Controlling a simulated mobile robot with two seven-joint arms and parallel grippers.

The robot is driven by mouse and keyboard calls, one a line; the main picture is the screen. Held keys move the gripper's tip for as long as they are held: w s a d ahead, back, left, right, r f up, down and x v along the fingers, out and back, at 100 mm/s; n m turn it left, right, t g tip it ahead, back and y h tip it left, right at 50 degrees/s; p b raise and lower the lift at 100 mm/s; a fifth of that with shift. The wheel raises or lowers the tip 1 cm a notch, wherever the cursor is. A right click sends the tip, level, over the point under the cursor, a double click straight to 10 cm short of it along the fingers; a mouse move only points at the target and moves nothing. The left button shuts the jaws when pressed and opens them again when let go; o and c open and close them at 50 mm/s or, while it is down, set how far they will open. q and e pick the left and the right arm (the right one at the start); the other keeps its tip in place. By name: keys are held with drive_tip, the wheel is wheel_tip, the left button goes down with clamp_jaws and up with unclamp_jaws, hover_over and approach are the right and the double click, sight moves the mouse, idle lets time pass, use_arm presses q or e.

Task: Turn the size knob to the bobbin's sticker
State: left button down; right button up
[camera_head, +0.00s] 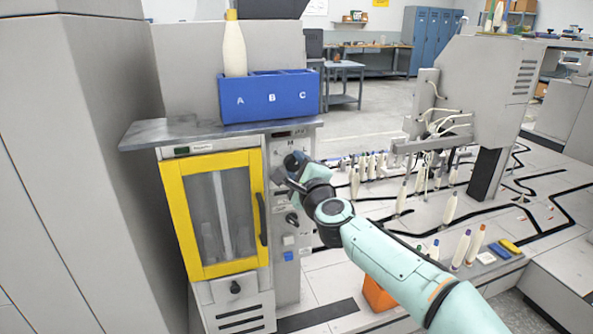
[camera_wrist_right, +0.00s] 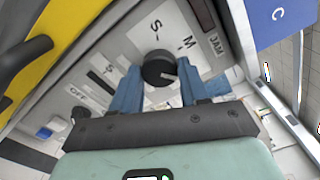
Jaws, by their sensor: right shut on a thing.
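The dark round size knob (camera_wrist_right: 157,67) sits on the machine's pale panel, with printed S and M marks beside it in the right wrist view. A light pointer line shows on its face; which letter it meets I cannot tell. My right gripper (camera_wrist_right: 162,82) is shut on the knob, one blue finger on each side. In the head view the right gripper (camera_head: 290,171) covers the knob. A cream bobbin (camera_head: 234,50) with a yellow tip stands in compartment A of the blue tray (camera_head: 270,112). I see no sticker letter on it. My left gripper is out of view.
A yellow-framed door (camera_head: 179,213) with a dark handle is left of the knob. A lower dark knob (camera_head: 292,219) and a blue button (camera_head: 288,256) sit below it. Several bobbins stand on the tracks to the right. Compartments B and C show nothing sticking out.

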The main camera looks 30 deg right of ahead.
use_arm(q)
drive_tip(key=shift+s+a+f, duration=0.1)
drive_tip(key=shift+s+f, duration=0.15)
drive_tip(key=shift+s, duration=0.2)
use_arm(e)
drive_tip(key=shift+m, duration=0.8)
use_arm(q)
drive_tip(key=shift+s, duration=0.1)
use_arm(e)
drive_tip(key=o, duration=1.1)
drive_tip(key=shift+c, duration=0.2)
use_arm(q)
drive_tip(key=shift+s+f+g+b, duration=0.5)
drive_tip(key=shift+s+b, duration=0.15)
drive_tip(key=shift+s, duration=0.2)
use_arm(e)
drive_tip(key=v, duration=1.3)
drive_tip(key=shift+s, duration=0.15)
